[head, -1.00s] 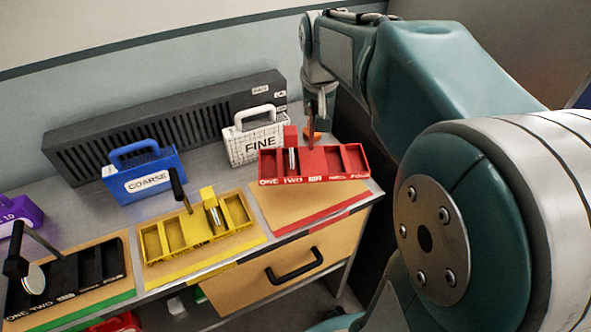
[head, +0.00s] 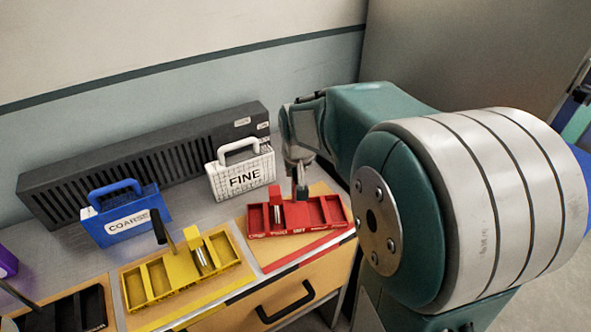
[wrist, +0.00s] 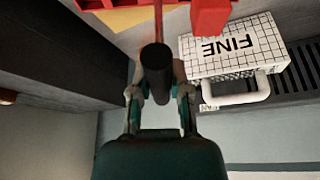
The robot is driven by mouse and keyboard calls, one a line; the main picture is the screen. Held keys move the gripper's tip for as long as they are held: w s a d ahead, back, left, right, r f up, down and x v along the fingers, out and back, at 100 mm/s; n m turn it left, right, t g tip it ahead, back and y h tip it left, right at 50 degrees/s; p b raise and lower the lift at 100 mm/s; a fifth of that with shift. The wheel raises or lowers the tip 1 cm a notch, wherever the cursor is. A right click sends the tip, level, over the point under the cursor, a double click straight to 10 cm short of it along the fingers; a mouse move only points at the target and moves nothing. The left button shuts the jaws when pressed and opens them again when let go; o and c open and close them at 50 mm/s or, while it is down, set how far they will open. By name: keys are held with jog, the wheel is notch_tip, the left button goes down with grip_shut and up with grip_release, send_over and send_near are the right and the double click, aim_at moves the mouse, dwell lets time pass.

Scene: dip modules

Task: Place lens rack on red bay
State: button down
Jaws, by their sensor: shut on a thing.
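The lens rack (head: 327,222) is a red tray with several compartments and a raised red block at its back. It is over the tan mat with the red front strip, the red bay (head: 296,255). I cannot tell whether it touches the mat. My gripper (head: 302,186) is above the rack, shut on its dark upright handle. In the wrist view the black handle (wrist: 156,68) is between the fingertips (wrist: 160,92), with a thin rod beyond it. The red block (wrist: 210,12) and part of the tray show at the top edge.
A white FINE case (head: 240,177) stands close behind the rack. A blue COARSE case (head: 127,215), a yellow rack (head: 165,282) and a black rack (head: 70,314) are to the left. A long dark slotted unit (head: 140,165) lies along the wall.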

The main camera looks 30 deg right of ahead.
jog(key=c, duration=0.6)
grip_release()
jog(key=v, duration=1.2)
jog(key=s+a+f+n, duration=0.1)
jog(key=s+a, duration=0.2)
jog(key=s, duration=0.2)
jog(key=s+a+f+n+y, duration=0.1)
jog(key=s+a+f, duration=0.1)
jog(key=s+a, duration=0.2)
jog(key=s+a+f+n+t, duration=0.1)
jog(key=s+a+n, duration=0.1)
jog(key=s, duration=0.4)
jog(key=shift+a+f+y, duration=0.2)
jog(key=shift+a+y, duration=0.1)
jog(key=shift+a, duration=0.55)
